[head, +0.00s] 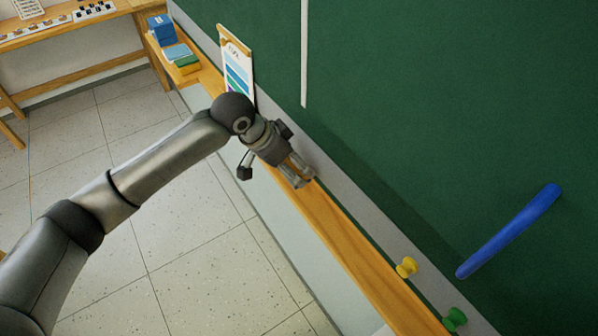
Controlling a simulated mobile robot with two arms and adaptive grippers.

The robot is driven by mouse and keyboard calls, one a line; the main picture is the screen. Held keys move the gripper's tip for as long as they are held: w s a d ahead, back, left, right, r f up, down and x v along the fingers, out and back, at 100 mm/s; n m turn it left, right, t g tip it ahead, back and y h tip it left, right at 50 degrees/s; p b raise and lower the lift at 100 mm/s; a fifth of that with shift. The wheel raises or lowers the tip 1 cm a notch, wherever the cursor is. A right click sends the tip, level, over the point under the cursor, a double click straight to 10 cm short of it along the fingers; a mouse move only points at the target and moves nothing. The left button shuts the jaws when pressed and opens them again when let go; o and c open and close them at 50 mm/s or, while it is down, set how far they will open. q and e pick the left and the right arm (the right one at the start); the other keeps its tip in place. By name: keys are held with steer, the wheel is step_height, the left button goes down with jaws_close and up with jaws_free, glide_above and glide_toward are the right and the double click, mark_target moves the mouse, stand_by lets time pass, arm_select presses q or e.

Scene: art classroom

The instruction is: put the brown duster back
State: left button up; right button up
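My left arm reaches in from the left, and its gripper (294,170) is over the wooden ledge below the green board. A small brown and grey shape (296,164), perhaps the brown duster, shows at the gripper's far end, right at the ledge. I cannot tell whether the fingers are closed on it or only beside it, nor whether it touches the ledge. A dark-tipped part sticks out on the gripper's left side. My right gripper is not in view.
The ledge (352,250) runs diagonally under the board (430,110), bare below the gripper. A yellow knob (406,267), green knob (454,319) and blue stick (508,232) are at lower right. A colored chart (237,68) and boxes (187,63) stand up the ledge.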

arm_select(q)
steer(key=shift+s+d+f, duration=0.1)
steer(key=shift+d+f, duration=0.35)
steer(key=shift+f, duration=0.15)
steer(key=f+p, duration=0.2)
steer(key=f, duration=0.1)
steer(key=shift+s+d, duration=0.2)
steer(key=shift+d, duration=0.2)
steer(key=shift+f, duration=0.45)
steer(key=o, duration=0.9)
